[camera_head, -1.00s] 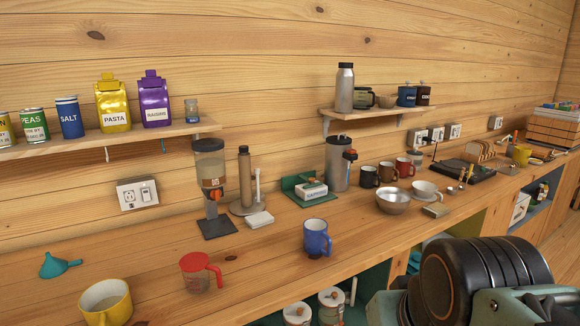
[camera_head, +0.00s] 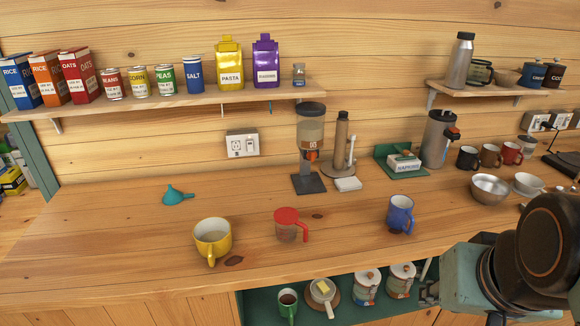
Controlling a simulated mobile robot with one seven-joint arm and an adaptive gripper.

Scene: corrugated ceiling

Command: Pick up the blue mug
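The blue mug (camera_head: 398,212) stands upright on the wooden counter, near its front edge and right of the middle of the view. Its handle points to the right and toward the front. Nothing touches it. Part of my arm, with a large dark round joint and teal links, fills the lower right corner, to the right of the mug and nearer the camera. I cannot make out my gripper's fingers.
On the wooden counter (camera_head: 130,240), a red-lidded measuring cup (camera_head: 287,228) and a yellow mug (camera_head: 212,240) stand left of the blue mug. A coffee grinder (camera_head: 310,140), napkin box (camera_head: 404,163) and metal bowl (camera_head: 490,188) stand behind or right. Shelves hang above.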

